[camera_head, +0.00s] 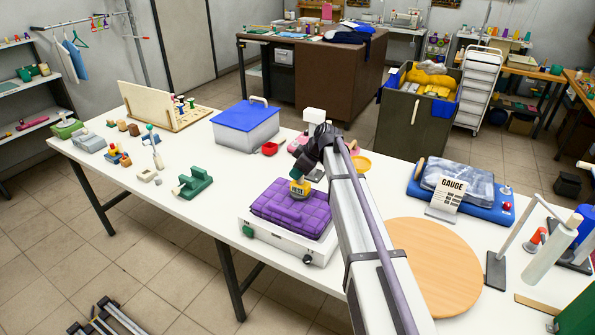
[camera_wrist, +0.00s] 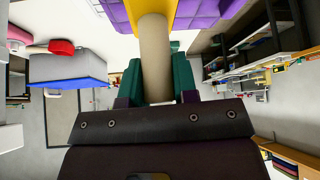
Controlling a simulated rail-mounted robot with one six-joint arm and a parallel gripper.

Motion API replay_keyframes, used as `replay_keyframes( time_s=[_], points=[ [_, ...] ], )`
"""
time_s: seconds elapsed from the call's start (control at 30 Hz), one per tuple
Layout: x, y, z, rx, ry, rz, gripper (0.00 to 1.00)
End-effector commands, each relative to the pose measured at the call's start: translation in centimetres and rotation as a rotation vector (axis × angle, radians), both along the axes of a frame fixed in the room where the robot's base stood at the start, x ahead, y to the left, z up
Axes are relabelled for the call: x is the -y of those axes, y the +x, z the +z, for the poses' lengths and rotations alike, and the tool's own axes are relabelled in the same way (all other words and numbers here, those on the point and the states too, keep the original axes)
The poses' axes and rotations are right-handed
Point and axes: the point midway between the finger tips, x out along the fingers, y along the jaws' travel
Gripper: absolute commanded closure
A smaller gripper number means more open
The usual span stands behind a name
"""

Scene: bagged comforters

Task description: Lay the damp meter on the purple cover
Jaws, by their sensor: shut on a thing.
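The purple cover (camera_head: 290,213) is a quilted pad lying on a white box-like base on the table. The damp meter (camera_head: 299,189) has a yellow body with a dark label and stands upright over the cover's back part. In the wrist view its beige handle (camera_wrist: 155,55) is between the green fingers of my gripper (camera_wrist: 158,80), which is shut on it. The yellow body shows beyond the handle, against the purple cover (camera_wrist: 205,10). I cannot tell whether the meter's underside touches the cover. My gripper (camera_head: 302,176) and forearm hide some of the cover's right side.
A blue-lidded box (camera_head: 246,126) and a small red bowl (camera_head: 270,148) stand behind the cover. A green tool (camera_head: 194,182) is to its left. A round wooden board (camera_head: 435,265) and a blue tray (camera_head: 470,205) with a gauge card are to the right.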

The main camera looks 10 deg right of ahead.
Motion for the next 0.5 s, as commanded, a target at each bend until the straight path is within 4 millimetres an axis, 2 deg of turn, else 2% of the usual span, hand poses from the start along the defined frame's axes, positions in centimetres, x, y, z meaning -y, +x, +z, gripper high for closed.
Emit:
replay_keyframes(
  time_s=[0.17,0.2,0.5],
  points=[
    [-0.01,0.01,-0.35,0.000,0.000,0.000,1.00],
    [0.00,0.00,-0.25,0.000,0.000,0.000,0.69],
    [0.00,0.00,-0.24,0.000,0.000,0.000,0.43]
  ],
)
